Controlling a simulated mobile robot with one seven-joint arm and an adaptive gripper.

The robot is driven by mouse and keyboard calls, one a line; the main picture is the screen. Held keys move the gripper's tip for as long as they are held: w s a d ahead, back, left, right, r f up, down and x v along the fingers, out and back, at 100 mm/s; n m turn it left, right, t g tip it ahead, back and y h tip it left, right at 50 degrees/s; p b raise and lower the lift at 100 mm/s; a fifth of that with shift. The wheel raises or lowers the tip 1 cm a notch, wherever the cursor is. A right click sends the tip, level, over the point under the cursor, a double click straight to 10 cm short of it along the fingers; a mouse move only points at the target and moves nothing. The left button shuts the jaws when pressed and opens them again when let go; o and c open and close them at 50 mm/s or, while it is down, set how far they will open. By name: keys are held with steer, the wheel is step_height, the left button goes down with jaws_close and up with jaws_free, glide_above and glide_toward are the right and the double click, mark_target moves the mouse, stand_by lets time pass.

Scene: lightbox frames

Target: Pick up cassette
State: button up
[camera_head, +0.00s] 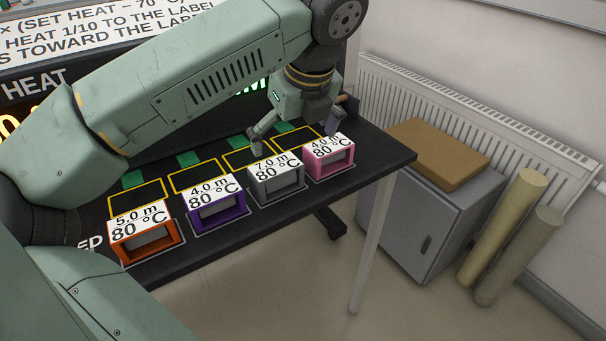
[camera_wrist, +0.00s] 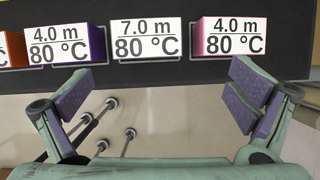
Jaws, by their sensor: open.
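Several box-shaped cassettes stand in a row on the black table. From left they are orange "5.0 m 80 °C" (camera_head: 146,238), purple "4.0 m 80 °C" (camera_head: 217,208), grey "7.0 m 80 °C" (camera_head: 278,181) and pink "4.0 m 80 °C" (camera_head: 329,159). My gripper (camera_head: 296,134) is open and empty, near the grey and pink cassettes. In the wrist view, my gripper's (camera_wrist: 157,98) fingers are spread wide. The grey cassette (camera_wrist: 146,40) is ahead of the gap, with the purple (camera_wrist: 66,43) and pink (camera_wrist: 229,37) ones to its sides.
Yellow-outlined squares and green marks lie behind the cassettes on the black table (camera_head: 361,172). A panel (camera_head: 100,70) with "HEAT" lettering stands at the back. Right of the table are a grey cabinet (camera_head: 417,225), a brown box (camera_head: 435,153), rolls (camera_head: 505,220) and a radiator (camera_head: 470,120).

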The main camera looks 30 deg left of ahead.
mark_target(276, 166)
steer(key=shift+g, duration=0.3)
steer(key=x, duration=0.2)
steer(key=b+x, duration=0.1)
steer(key=x, duration=0.1)
steer(key=a+x, duration=0.1)
steer(key=x, duration=0.1)
steer(key=shift+s+b, duration=0.4)
steer(key=x, duration=0.5)
steer(key=shift+a+r, duration=0.1)
steer(key=shift+a, duration=0.15)
steer(key=c, duration=1.2)
